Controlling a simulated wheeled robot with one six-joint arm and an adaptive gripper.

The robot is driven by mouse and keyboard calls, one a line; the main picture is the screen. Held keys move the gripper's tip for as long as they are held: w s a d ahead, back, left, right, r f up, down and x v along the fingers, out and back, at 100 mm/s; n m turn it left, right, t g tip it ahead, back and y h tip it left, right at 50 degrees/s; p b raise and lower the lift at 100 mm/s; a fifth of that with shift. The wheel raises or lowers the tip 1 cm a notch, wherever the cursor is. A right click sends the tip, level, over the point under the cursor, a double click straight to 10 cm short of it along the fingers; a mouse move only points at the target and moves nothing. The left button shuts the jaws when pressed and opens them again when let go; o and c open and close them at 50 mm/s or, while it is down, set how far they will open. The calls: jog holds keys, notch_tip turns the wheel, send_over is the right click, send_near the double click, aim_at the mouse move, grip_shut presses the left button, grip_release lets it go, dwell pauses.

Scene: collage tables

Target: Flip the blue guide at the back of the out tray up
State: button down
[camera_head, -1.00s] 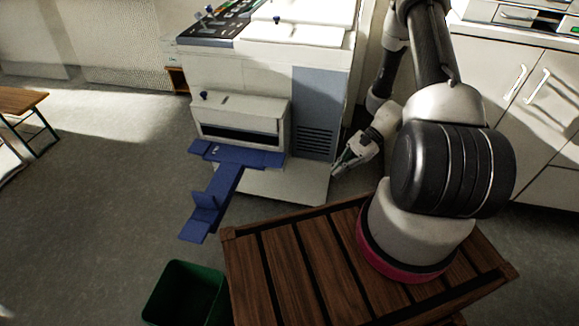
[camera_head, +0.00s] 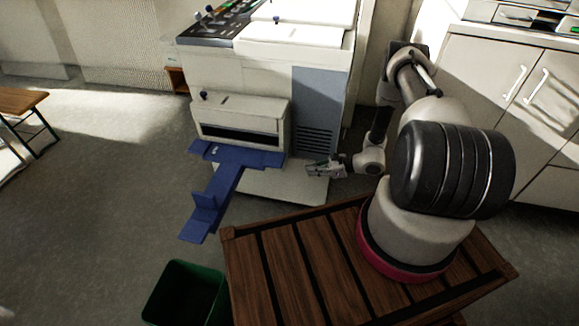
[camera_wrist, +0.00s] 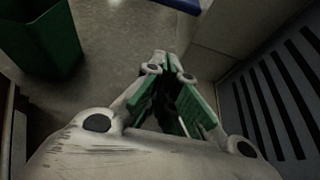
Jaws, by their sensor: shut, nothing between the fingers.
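The blue out tray (camera_head: 228,180) juts from the front of the white machine toward the lower left. A wide blue plate lies at the machine end, and a narrow arm runs outward from it. A small blue guide piece (camera_head: 205,201) shows on the narrow arm; its exact tilt is hard to tell. My gripper (camera_head: 309,170) is shut and empty, right of the tray and apart from it, in front of the machine's lower right part. In the wrist view its fingers (camera_wrist: 172,65) are together, and a blue edge (camera_wrist: 184,4) shows at the top.
The machine's grey slotted panel (camera_head: 316,115) is close beside my gripper and fills the right of the wrist view. A green bin (camera_head: 186,291) stands on the floor below the tray. A slatted wooden surface (camera_head: 300,270) is in front. Floor left of the tray is clear.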

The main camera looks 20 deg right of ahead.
aim_at(274, 159)
jog(key=shift+a, duration=0.1)
jog(key=x, duration=1)
jog(key=shift+a+r, duration=0.1)
jog(key=shift+r, duration=1.9)
jog(key=shift+r, duration=0.1)
